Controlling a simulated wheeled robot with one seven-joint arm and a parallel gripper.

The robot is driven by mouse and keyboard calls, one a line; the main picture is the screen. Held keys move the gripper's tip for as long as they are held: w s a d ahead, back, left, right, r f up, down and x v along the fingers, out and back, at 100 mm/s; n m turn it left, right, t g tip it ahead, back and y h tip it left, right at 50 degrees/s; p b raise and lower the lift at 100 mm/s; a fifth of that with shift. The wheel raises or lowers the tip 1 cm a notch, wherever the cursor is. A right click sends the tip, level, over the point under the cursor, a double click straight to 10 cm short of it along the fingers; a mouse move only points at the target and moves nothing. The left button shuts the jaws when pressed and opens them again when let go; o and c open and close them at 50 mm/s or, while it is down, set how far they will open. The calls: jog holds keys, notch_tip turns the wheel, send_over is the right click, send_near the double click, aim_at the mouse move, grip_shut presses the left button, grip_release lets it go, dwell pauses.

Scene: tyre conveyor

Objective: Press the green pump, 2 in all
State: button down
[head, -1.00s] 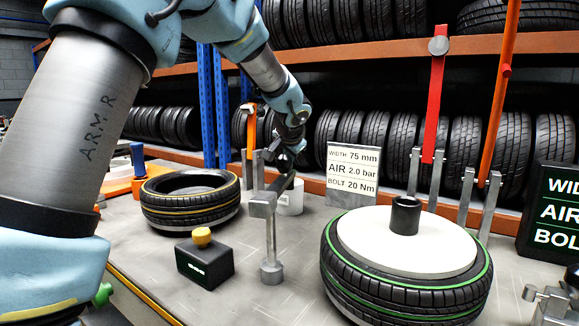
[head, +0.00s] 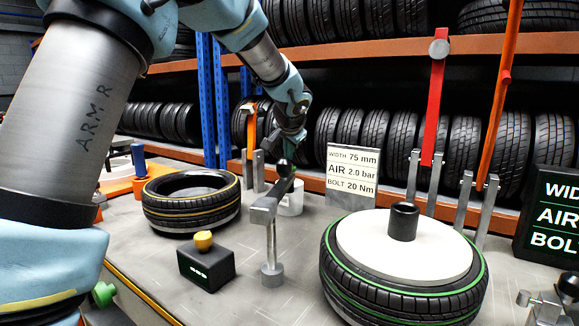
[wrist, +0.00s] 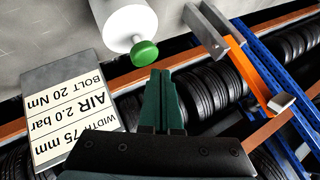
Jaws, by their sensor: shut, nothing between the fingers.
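The pump is a white cylinder (wrist: 118,25) with a round green knob (wrist: 145,53) in the wrist view. In the head view its white body (head: 291,200) stands behind a grey lever; the knob is not clearly visible there. My gripper's dark green fingers (wrist: 162,82) are shut and empty, and their tips appear just below the green knob in the wrist picture. I cannot tell whether they touch it. In the head view my gripper (head: 289,150) is above the pump, partly behind the lever's black ball.
A grey lever (head: 264,212) on a post stands in front of the pump. A yellow-striped tyre (head: 190,215) lies left, a green-striped tyre (head: 400,292) right. A black box with a yellow button (head: 203,240) sits in front. A white sign (head: 352,172) and orange-armed clamp stand near.

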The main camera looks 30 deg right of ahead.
jog(key=shift+r+p, duration=1.55)
jog(key=shift+r, duration=0.85)
dwell(0.7)
notch_tip(320, 180, up, 4)
jog(key=p, duration=0.5)
jog(key=shift+f, duration=0.1)
jog(key=shift+f, duration=0.15)
notch_tip(320, 180, down, 8)
jog(key=b, duration=0.6)
jog(key=shift+r, duration=0.2)
jog(key=shift+f+b, duration=0.5)
jog(key=shift+b, duration=0.2)
